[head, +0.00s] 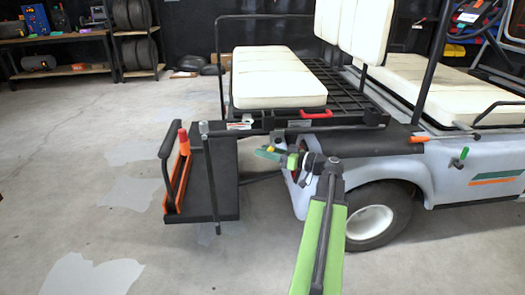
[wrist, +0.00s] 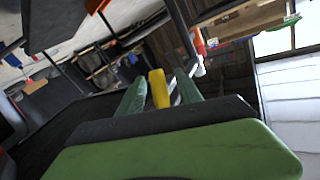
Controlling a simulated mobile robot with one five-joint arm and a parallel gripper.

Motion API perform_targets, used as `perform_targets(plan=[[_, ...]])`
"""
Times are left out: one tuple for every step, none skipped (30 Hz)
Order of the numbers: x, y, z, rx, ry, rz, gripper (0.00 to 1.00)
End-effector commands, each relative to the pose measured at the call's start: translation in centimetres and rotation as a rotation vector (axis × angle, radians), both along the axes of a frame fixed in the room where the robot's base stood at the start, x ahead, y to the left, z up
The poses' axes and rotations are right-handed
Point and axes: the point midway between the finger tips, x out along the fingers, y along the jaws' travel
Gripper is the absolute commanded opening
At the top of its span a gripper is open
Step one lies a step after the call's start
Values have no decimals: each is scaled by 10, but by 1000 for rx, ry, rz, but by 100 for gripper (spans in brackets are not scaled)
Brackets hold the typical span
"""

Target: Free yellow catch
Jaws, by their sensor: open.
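The yellow catch (wrist: 158,90) shows in the wrist view as a short yellow bar. It stands between the two green fingers of my gripper (wrist: 160,75), with a visible gap on both sides. My gripper is open and not closed on it. In the head view my gripper (head: 268,153) is at the rear of the white cart (head: 395,165), just below the black seat frame. The catch cannot be clearly picked out there, as my gripper is in front of that spot.
A black footboard (head: 222,185) with an orange-red lever (head: 183,141) hangs at the cart's rear, left of my gripper. A red handle (head: 316,114) sits on the frame above. A rear wheel (head: 370,222) is close right. The floor at left is clear.

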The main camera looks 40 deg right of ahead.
Motion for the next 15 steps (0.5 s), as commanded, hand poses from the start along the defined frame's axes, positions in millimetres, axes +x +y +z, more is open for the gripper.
perform_targets(plan=[[7,2,0,0,0,2,41],[10,3,0,0,0,2,41],[12,4,0,0,0,1,41],[14,5,0,0,0,1,41],[15,5,0,0,0,0,41],[17,6,0,0,0,0,41],[17,6,0,0,0,0,41],[17,6,0,0,0,-1,41],[17,6,0,0,0,-1,41],[17,6,0,0,0,-1,41],[17,6,0,0,0,-1,41],[17,6,0,0,0,-1,41],[17,6,0,0,0,-1,41],[17,6,0,0,0,-1,39],[17,6,0,0,0,-1,34]])
